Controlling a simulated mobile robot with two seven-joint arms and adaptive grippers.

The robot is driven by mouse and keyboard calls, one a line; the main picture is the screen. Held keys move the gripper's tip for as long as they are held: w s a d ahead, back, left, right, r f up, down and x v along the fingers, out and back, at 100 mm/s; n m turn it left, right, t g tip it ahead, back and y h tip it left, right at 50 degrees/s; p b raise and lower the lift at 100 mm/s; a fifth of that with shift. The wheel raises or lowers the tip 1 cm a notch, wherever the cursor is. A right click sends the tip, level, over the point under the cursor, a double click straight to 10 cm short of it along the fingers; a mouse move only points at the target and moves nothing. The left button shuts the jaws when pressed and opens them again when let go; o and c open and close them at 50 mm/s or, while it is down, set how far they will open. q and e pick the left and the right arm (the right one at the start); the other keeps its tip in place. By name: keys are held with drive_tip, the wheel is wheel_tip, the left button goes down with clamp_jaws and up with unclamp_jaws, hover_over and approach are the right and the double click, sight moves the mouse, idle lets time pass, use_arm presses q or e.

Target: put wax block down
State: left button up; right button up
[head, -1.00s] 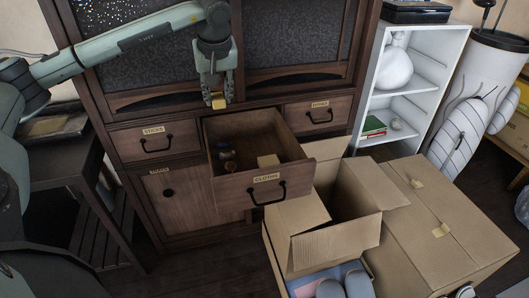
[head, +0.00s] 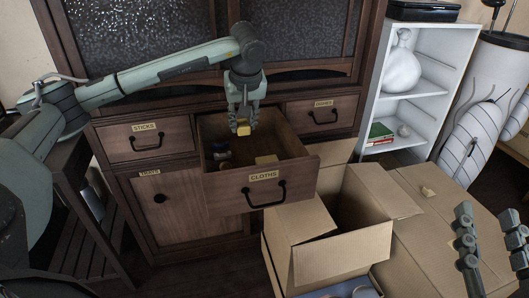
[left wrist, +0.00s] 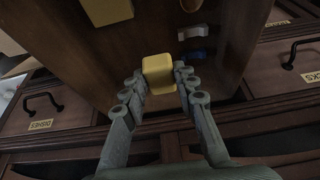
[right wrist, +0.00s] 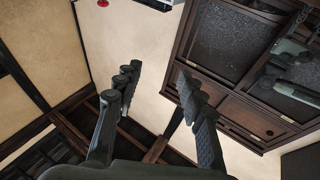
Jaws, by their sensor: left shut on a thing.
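The yellow wax block (head: 243,129) is held between the fingertips of my left gripper (head: 243,118), which is shut on it above the open drawer labelled CLOTHS (head: 264,188). In the left wrist view the wax block (left wrist: 158,73) sits between the two fingers, with the drawer's inside beyond it. In the drawer lie a tan block (head: 266,160) and small items (head: 221,153) at the left. My right gripper (head: 490,240) is at the lower right of the head view, over the cardboard boxes. It is open and empty in the right wrist view (right wrist: 157,80).
An open cardboard box (head: 338,230) stands right in front of the drawer, with a closed box (head: 440,230) beside it. Closed drawers STICKS (head: 147,141) and another (head: 322,115) flank the open one. A white shelf (head: 405,100) stands to the right.

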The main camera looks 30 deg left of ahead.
use_arm(q)
drive_tip(key=w+d+f, duration=0.4)
drive_tip(key=d, duration=0.1)
drive_tip(key=shift+d, duration=0.1)
drive_tip(key=shift+f+b, duration=0.5)
drive_tip(key=shift+f, duration=1.5)
use_arm(e)
drive_tip(key=shift+s+d+r+t, duration=0.1)
drive_tip(key=shift+s+r+t, duration=0.15)
drive_tip(key=shift+r+t, duration=0.45)
drive_tip(key=shift+s+d+r+t, duration=0.1)
drive_tip(key=shift+s+r+t, duration=0.1)
drive_tip(key=shift+r+t, duration=0.5)
use_arm(q)
drive_tip(key=shift+f, duration=0.15)
use_arm(e)
drive_tip(key=shift+r, duration=0.15)
use_arm(q)
drive_tip(key=o, duration=1.1)
use_arm(e)
drive_tip(key=shift+r+y, duration=0.1)
drive_tip(key=shift+y, duration=0.2)
